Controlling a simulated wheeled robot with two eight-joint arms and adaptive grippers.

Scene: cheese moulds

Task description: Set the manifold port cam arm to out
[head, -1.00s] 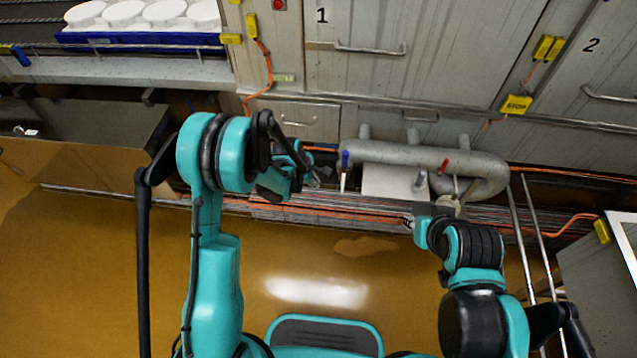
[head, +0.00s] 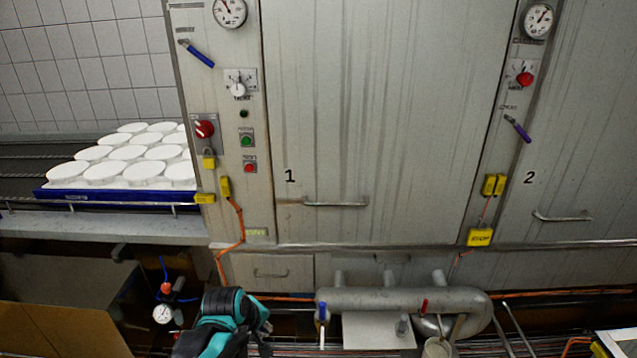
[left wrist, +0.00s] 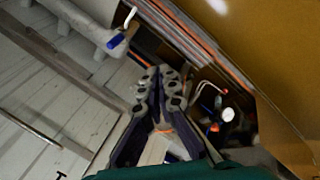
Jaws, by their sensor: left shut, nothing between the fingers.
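The manifold is a thick grey pipe (head: 385,299) low in front of the cabinets. A blue-handled lever (head: 322,312) hangs at its left end, with the handle up and a pale stem below. A red-handled lever (head: 424,307) stands on its right part. I cannot tell which one is the port cam arm. The blue handle also shows in the left wrist view (left wrist: 116,41), ahead and left of my left gripper (left wrist: 172,78), which is shut, empty and apart from it. In the head view my left wrist is left of the blue lever; the fingertips are unclear. My right gripper is out of view.
Doors 1 and 2 (head: 375,120) stand behind the manifold. A gauge with a red part (head: 163,313) is left of my left wrist. Blue (head: 200,55) and purple (head: 519,129) handles sit on the panels. White moulds fill a blue tray (head: 120,193) at left.

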